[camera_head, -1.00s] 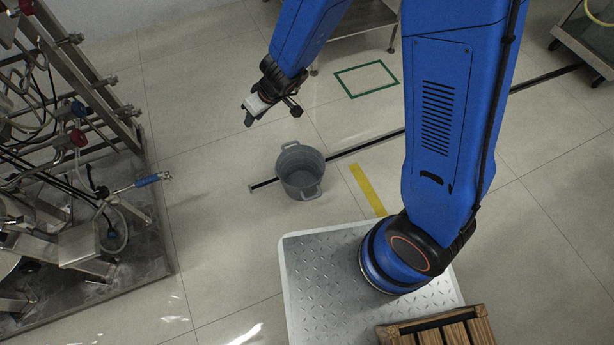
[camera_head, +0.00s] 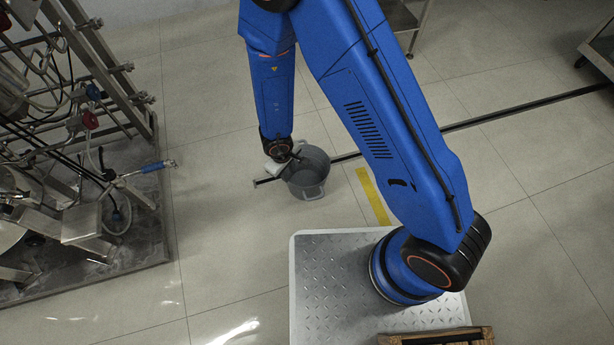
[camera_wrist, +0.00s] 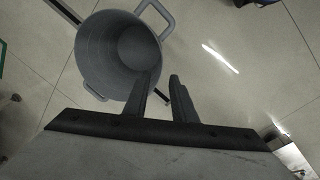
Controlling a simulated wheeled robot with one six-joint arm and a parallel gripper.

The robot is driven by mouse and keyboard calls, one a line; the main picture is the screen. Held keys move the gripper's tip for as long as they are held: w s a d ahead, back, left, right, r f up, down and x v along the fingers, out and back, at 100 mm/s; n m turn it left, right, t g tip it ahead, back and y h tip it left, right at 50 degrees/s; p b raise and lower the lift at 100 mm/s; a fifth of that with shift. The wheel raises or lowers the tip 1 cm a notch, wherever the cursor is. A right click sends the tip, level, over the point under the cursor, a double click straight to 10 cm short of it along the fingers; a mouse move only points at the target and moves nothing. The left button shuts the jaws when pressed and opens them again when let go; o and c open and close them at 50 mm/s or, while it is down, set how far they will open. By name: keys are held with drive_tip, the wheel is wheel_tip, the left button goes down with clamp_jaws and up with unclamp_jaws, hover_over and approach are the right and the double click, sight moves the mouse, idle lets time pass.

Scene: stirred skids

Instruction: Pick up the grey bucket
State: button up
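The grey bucket (camera_head: 312,180) stands upright and empty on the floor near the middle of the head view, with a handle on each of two opposite sides. In the wrist view the bucket (camera_wrist: 92,60) fills the upper left, and I look down into its open top. My gripper (camera_head: 282,156) is at the bucket's upper left rim in the head view. In the wrist view my gripper (camera_wrist: 161,82) has its two fingers a little apart with nothing between them. The left finger overlaps the bucket's rim in the picture; I cannot tell whether they touch.
A metal skid (camera_head: 80,180) with pipes and hoses stands at the left. A yellow floor strip (camera_head: 374,196) lies right of the bucket, and a dark floor channel (camera_head: 480,118) runs behind it. My silver tread-plate base is in front. The floor left of the bucket is clear.

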sight(293, 190)
drive_tip(key=shift+w+d+f, duration=0.2)
drive_tip(key=shift+w+f, duration=0.05)
drive_tip(key=shift+f, duration=2.55)
drive_tip(key=shift+w+d+f, duration=0.2)
drive_tip(key=shift+w+f, duration=0.05)
drive_tip(key=shift+f, duration=2.5)
drive_tip(key=shift+w+d+f, duration=0.2)
drive_tip(key=shift+w+f, duration=0.05)
drive_tip(key=shift+f, duration=2.55)
drive_tip(key=shift+c, duration=0.3)
clamp_jaws()
